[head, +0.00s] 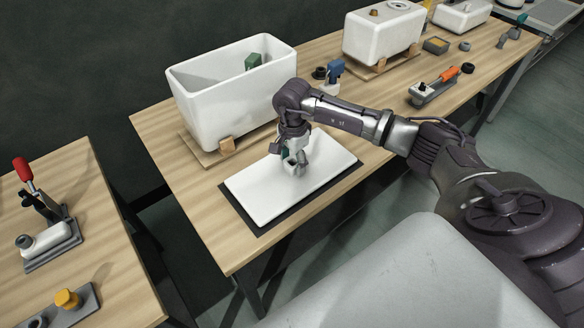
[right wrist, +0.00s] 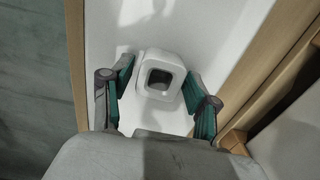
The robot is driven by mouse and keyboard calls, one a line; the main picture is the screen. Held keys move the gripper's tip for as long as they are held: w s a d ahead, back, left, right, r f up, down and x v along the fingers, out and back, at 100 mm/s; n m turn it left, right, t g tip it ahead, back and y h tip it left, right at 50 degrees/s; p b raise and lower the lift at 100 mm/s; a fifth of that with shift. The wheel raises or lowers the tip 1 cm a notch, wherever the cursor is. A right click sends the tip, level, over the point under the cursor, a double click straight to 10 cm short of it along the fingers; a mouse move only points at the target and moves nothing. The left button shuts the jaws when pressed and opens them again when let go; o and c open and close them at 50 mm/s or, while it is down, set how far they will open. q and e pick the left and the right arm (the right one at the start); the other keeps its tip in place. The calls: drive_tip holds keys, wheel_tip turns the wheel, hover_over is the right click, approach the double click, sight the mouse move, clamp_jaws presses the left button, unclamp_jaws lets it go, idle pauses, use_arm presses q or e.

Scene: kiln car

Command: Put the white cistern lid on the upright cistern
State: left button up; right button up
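The white cistern lid (head: 262,194) lies flat on a dark mat on the wooden table, in front of the cistern. A pale square knob with a dark hollow stands on it, and this knob (right wrist: 161,80) shows clearly in the right wrist view. The upright cistern (head: 222,103) is an open white tub on wooden supports behind the lid. My right gripper (head: 294,163) is down over the middle of the lid. In the right wrist view its open fingers (right wrist: 157,72) stand either side of the knob. Contact on the right side is unclear. My left gripper is out of view.
A green block (head: 253,61) shows inside the cistern. Further right are a blue-topped part (head: 335,69), an orange-handled tool (head: 447,76) and another white cistern (head: 383,38). A separate table with a red-handled clamp (head: 42,205) stands left, across a gap.

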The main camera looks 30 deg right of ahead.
clamp_jaws()
drive_tip(key=shift+r, duration=0.1)
drive_tip(key=shift+w+r, duration=0.1)
drive_tip(key=shift+r, duration=0.05)
drive_tip(key=shift+r+p, duration=0.35)
idle(0.6)
drive_tip(key=shift+r+p, duration=0.8)
drive_tip(key=shift+r, duration=0.8)
